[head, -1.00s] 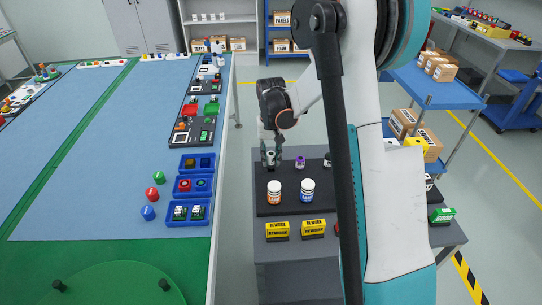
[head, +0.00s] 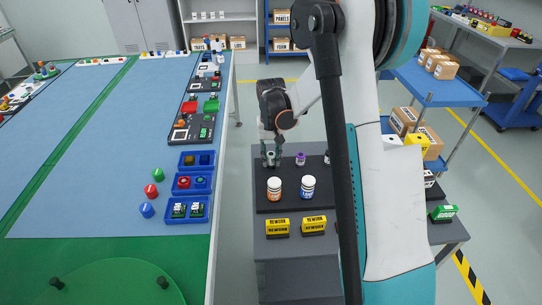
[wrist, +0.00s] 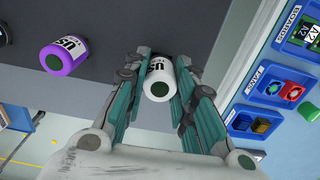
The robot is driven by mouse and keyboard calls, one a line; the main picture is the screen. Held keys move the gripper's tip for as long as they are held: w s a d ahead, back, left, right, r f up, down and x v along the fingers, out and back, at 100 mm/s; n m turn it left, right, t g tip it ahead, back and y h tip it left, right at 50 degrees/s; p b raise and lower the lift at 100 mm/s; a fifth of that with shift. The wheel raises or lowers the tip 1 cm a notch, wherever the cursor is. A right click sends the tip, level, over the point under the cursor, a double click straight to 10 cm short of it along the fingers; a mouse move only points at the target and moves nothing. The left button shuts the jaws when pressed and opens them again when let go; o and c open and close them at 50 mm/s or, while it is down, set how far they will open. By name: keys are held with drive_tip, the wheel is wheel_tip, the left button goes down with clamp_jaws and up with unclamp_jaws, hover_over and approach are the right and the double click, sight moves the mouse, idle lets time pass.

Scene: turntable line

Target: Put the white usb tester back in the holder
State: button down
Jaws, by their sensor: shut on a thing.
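My gripper (head: 270,154) is over the far left part of a dark board (head: 290,203) on a grey stand. In the wrist view its teal fingers (wrist: 160,98) are shut on the white usb tester (wrist: 159,76), a white cylinder with dark lettering and a dark green round end. In the head view the fingers largely hide the tester. I cannot tell whether it touches the board. A purple usb tester (wrist: 65,57) stands apart from the gripper and also shows in the head view (head: 300,159). I cannot make out the slots of a holder.
An orange-labelled bottle (head: 274,188) and a blue-labelled bottle (head: 308,188) stand on the board's near side. Yellow rework boxes (head: 277,228) are in front. Blue bins (head: 187,208) line the edge of the blue-topped table to the left, across a gap.

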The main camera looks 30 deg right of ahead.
drive_tip(key=shift+f, duration=0.4)
drive_tip(key=c, duration=1.2)
unclamp_jaws()
drive_tip(key=shift+c, duration=0.2)
wheel_tip(320, 180, up, 12)
drive_tip(key=s+a+r+n+t, duration=0.1)
drive_tip(key=s+a+r+t, duration=0.1)
drive_tip(key=s+a+r, duration=0.3)
drive_tip(key=s+a+r+n+t, duration=0.1)
drive_tip(key=s+a+r, duration=0.25)
drive_tip(key=s, duration=0.45)
drive_tip(key=s+a+f+n+t, duration=0.1)
drive_tip(key=s+a+t, duration=0.3)
drive_tip(key=s, duration=0.9)
drive_tip(key=shift+n, duration=0.8)
drive_tip(key=shift+a, duration=0.1)
